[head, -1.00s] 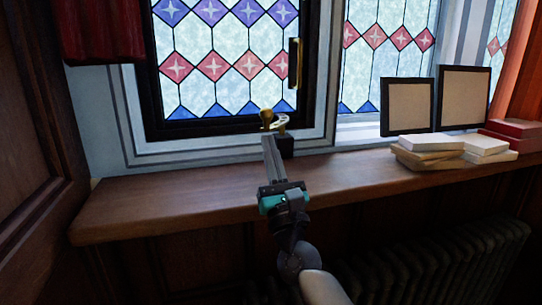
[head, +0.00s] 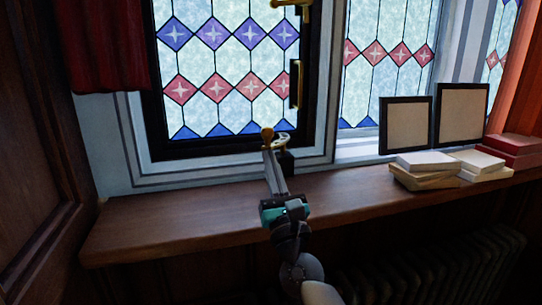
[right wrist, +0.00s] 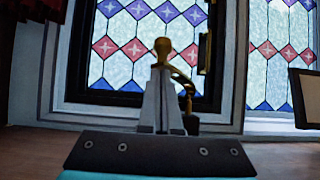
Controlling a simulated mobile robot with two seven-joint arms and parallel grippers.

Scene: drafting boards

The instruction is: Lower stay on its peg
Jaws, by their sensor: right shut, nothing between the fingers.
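The brass stay has a round knob (head: 268,132) and a curved arm (head: 281,142) at the foot of the closed-looking leaded window. It also shows in the right wrist view (right wrist: 181,76), curving right and down from the knob. Its end meets or hangs over a small black block (head: 286,161) on the sill; I cannot tell whether it is seated on a peg. My right gripper (head: 269,152) is shut and empty, its fingertips just below and in front of the knob. Contact with the knob is unclear. The fingers partly hide the stay. My left gripper is out of view.
The wooden sill (head: 160,222) is clear to the left. Two dark frames (head: 407,125) and several stacked books (head: 425,170) stand at the right. A red curtain (head: 108,50) hangs at upper left.

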